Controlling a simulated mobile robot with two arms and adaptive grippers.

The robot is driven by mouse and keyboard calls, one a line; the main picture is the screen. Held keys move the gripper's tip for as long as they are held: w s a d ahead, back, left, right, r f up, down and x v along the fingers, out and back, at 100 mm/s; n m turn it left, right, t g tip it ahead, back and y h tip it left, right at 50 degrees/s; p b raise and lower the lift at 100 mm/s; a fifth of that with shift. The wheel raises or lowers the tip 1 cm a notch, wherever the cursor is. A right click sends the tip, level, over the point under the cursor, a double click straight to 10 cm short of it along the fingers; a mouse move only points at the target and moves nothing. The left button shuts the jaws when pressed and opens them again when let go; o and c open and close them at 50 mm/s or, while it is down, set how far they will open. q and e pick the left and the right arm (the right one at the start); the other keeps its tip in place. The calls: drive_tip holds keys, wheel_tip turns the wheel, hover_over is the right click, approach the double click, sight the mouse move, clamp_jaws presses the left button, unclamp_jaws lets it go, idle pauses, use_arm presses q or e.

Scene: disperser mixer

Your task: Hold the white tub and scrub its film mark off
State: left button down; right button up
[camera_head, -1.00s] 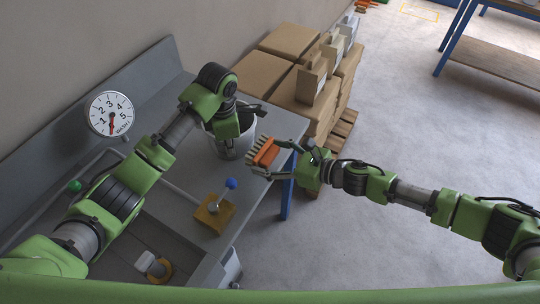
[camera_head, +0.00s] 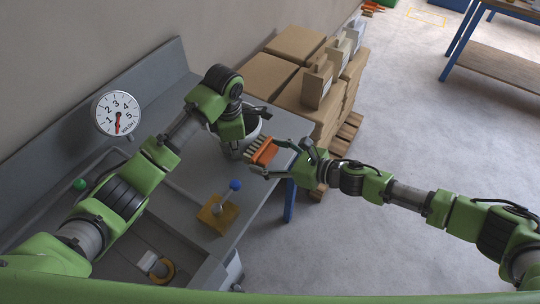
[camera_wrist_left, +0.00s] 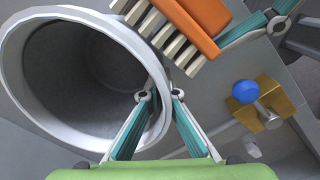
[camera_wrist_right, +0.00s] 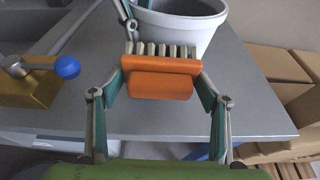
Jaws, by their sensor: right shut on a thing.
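The white tub (camera_head: 233,150) stands upright at the far end of the grey bench, largely covered by my left arm in the head view. Its round opening and rim (camera_wrist_left: 40,112) fill the left of the left wrist view. My left gripper (camera_wrist_left: 161,95) straddles the rim, one finger inside and one outside, closed on the wall. My right gripper (camera_wrist_right: 160,88) is shut on an orange scrub brush (camera_wrist_right: 158,82), its pale bristles facing the tub wall (camera_wrist_right: 172,34). The bristles are very near the wall; I cannot tell whether they touch. No film mark is visible.
A yellow block with a blue-knobbed lever (camera_head: 217,213) sits on the bench (camera_head: 180,180) nearer me. A dial gauge (camera_head: 118,113) stands at the left. Stacked cardboard boxes (camera_head: 270,78) lie beyond the bench end. Open floor (camera_head: 400,130) is at the right.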

sight(272, 146)
drive_tip(key=shift+w+a, duration=0.2)
drive_tip(key=shift+a, duration=0.1)
drive_tip(key=shift+w+d, duration=0.45)
drive_tip(key=shift+w, duration=0.3)
drive_tip(key=shift+w+d, duration=0.45)
drive_tip(key=shift+w, duration=0.3)
drive_tip(key=shift+w+a, duration=0.1)
use_arm(q)
drive_tip(key=shift+d, duration=0.1)
use_arm(e)
drive_tip(key=shift+s+a+r, duration=0.1)
drive_tip(key=shift+s+a, duration=0.45)
drive_tip(key=shift+s, duration=0.25)
drive_tip(key=shift+s+a+r, duration=0.1)
drive_tip(key=shift+s+a, duration=0.4)
drive_tip(key=shift+s, duration=0.3)
drive_tip(key=s+d, duration=0.2)
drive_tip(key=d, duration=0.1)
drive_tip(key=s+d, duration=0.1)
drive_tip(key=d, duration=0.1)
drive_tip(key=shift+d+f, duration=0.25)
drive_tip(key=shift+f, duration=0.1)
drive_tip(key=shift+w, duration=0.1)
